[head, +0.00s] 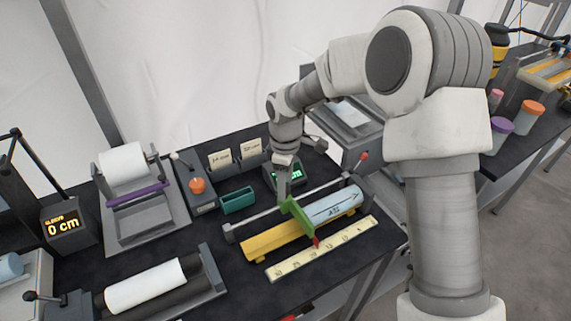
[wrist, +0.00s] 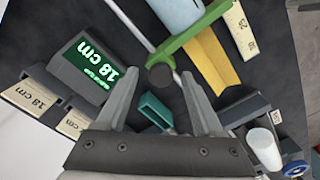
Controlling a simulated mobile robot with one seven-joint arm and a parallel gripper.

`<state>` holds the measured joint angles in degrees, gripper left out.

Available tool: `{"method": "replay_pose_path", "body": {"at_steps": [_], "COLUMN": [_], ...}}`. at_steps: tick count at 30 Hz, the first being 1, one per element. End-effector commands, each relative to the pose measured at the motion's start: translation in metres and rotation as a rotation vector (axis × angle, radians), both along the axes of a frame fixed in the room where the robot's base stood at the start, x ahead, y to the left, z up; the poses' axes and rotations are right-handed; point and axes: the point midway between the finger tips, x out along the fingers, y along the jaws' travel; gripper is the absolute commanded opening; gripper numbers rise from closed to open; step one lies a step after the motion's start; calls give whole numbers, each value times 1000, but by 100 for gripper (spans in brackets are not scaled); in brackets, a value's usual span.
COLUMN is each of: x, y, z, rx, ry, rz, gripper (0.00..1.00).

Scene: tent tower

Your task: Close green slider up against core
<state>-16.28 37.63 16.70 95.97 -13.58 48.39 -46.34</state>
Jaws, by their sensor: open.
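The green slider (head: 299,217) stands across the yellow trough (head: 270,241), left of the light blue core (head: 335,206) lying in it. The slider's plate is very close to the core's left end; I cannot tell whether they touch. In the wrist view the green slider (wrist: 192,32) crosses beside the blue core (wrist: 178,12), with a dark round knob (wrist: 160,76) at its near end. My gripper (head: 284,194) is above the slider's back end. In the wrist view my gripper (wrist: 159,73) is open, with the knob appearing between its fingertips; contact cannot be told.
A ruler (head: 320,249) lies in front of the trough, and a grey rail (head: 245,230) runs behind it. A display (wrist: 88,66) reads 18 cm. A teal bin (head: 238,201), card holders and a white roll (head: 146,285) stand to the left.

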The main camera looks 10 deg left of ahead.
Motion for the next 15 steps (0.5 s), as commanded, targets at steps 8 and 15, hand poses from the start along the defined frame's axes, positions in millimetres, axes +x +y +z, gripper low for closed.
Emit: {"method": "replay_pose_path", "body": {"at_steps": [8,15], "x": [1,1], "y": [0,0], "z": [55,114], "rx": [2,2], "ry": [-7,-6], "rz": [0,0], "gripper": [69,69]}}
